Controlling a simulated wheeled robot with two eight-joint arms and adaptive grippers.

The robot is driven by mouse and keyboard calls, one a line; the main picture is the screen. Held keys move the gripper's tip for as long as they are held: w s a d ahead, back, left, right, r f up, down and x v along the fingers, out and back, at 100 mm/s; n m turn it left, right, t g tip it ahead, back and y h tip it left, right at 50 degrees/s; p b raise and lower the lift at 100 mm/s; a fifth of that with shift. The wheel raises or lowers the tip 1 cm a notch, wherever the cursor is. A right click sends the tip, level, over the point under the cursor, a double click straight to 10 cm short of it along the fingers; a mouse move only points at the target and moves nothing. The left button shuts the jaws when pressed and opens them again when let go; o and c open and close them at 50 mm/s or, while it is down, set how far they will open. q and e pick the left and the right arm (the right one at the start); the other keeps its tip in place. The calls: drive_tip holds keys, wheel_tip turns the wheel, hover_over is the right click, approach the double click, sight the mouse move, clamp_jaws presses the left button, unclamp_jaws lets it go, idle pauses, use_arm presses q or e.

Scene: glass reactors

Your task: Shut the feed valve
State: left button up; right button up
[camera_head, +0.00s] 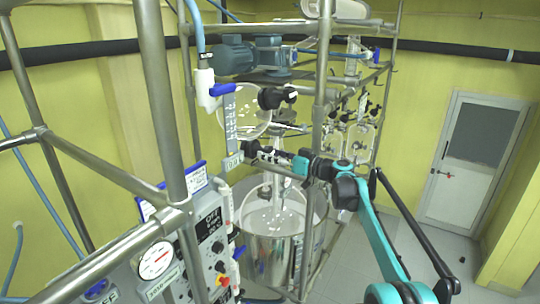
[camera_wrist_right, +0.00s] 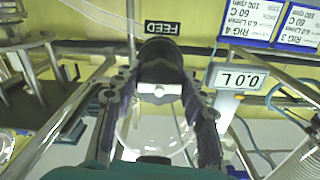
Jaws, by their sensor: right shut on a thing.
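The feed valve has a black round knob (camera_wrist_right: 160,52) with a pale part at its near end, below a black FEED label (camera_wrist_right: 162,28) in the wrist view. My right gripper (camera_wrist_right: 162,88) is shut on this knob, one dark finger on each side of it. In the head view my right gripper (camera_head: 266,153) reaches in from the right to the black knob beside a small grey display box. The fingers hide part of the knob there, and I cannot tell how far the valve is turned. My left gripper is not in view.
The small display (camera_wrist_right: 238,77) reads 0.0 L beside the valve. A glass vessel (camera_head: 272,212) in a steel pot (camera_head: 270,258) stands below. Steel frame posts (camera_head: 318,100) stand close to my right arm. A control panel (camera_head: 208,235) with a gauge is at the lower left.

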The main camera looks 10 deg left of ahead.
drive_tip(key=shift+m, duration=3)
drive_tip(key=o, duration=1.2)
drive_tip(key=shift+c, duration=0.2)
drive_tip(key=shift+d, duration=0.15)
drive_tip(key=v, duration=1.1)
drive_tip(key=shift+s+d, duration=0.15)
drive_tip(key=shift+d, duration=0.25)
